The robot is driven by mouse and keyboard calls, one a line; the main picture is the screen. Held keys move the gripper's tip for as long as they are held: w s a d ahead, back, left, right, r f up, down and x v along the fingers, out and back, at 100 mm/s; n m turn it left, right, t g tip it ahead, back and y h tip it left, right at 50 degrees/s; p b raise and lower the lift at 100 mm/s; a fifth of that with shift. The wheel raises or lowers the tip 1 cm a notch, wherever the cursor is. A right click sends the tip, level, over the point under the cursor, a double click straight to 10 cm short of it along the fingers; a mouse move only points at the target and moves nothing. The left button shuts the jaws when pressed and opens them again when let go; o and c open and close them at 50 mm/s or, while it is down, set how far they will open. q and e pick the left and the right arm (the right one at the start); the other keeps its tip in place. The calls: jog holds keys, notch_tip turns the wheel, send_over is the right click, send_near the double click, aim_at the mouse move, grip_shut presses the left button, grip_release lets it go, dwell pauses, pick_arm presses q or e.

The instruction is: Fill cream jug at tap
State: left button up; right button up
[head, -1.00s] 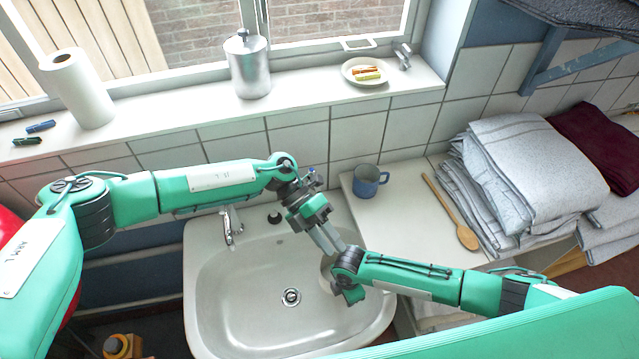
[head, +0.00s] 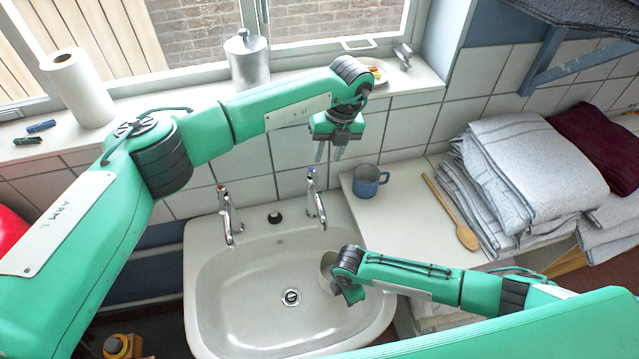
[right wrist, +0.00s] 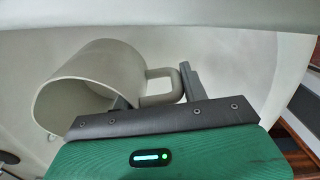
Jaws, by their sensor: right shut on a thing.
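The cream jug (head: 327,268) is over the right side of the white basin (head: 235,300), mostly hidden behind my right gripper (head: 345,282) in the head view. In the right wrist view the jug (right wrist: 90,92) lies sideways in the picture, and my right gripper (right wrist: 158,92) is shut on its handle. The right tap (head: 317,200) stands at the basin's back edge, just behind the jug; the left tap (head: 228,215) is farther left. No water stream shows. My left gripper (head: 328,152) is open and empty, above and behind the right tap, fingers down.
A blue mug (head: 366,183) and a wooden spoon (head: 450,212) lie on the counter right of the basin, beside folded grey cloths (head: 535,165). A metal canister (head: 247,62), a paper roll (head: 78,88) and a plate (head: 378,80) stand on the windowsill.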

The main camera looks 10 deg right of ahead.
aim_at(319, 188)
pick_arm(q)
jog(key=f, duration=0.3)
jog(key=a+f, duration=0.1)
jog(key=f, duration=0.3)
jog(key=a+f, duration=0.1)
jog(key=f, duration=0.3)
jog(key=shift+s+a+f, duration=0.1)
jog(key=shift+f, duration=0.15)
grip_shut()
